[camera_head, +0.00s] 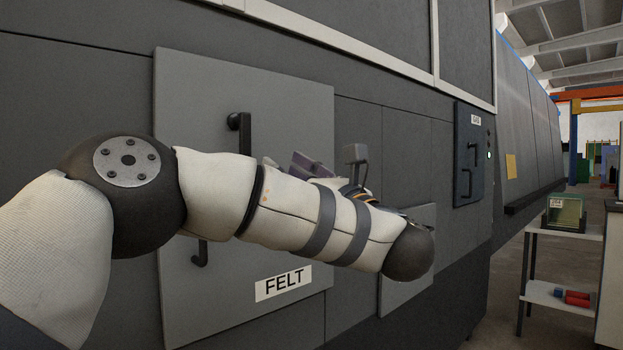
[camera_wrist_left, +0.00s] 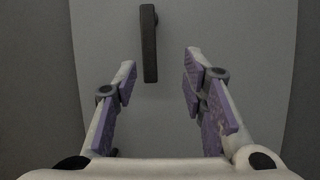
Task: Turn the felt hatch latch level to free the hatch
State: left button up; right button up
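The felt hatch (camera_head: 240,80) is a grey panel with a FELT label (camera_head: 283,283), set flat in the machine wall. Its black latch lever (camera_head: 245,135) hangs upright near the upper part of the panel, and my arm hides its lower end. In the left wrist view the lever (camera_wrist_left: 149,45) stands upright, ahead of and between the finger lines, nearer the left finger. My left gripper (camera_head: 310,165) is mostly hidden behind my forearm. In the left wrist view the gripper (camera_wrist_left: 160,70) is open and empty, with no visible contact with the lever. My right gripper is not in view.
A black hook-shaped handle (camera_head: 200,252) sits low on the hatch, partly behind my arm. A smaller dark panel (camera_head: 472,120) with its own handles is farther right. A shelf cart (camera_head: 562,232) stands at the right. The floor beyond is open.

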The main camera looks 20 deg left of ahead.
aim_at(247, 140)
pick_arm(q)
jog(key=shift+n+g, duration=0.4)
jog(key=x, duration=0.4)
jog(key=s+r+p+x, duration=0.1)
jog(key=x, duration=0.3)
jog(key=p+x, duration=0.1)
jog(key=x, duration=0.3)
jog(key=shift+s+a+r, duration=0.1)
jog(key=shift+s+r, duration=0.05)
jog(key=shift+s, duration=0.1)
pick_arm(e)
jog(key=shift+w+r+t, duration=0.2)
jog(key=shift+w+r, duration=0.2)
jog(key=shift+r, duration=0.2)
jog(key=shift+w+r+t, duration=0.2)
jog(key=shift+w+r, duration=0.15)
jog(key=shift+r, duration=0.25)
pick_arm(q)
grip_shut()
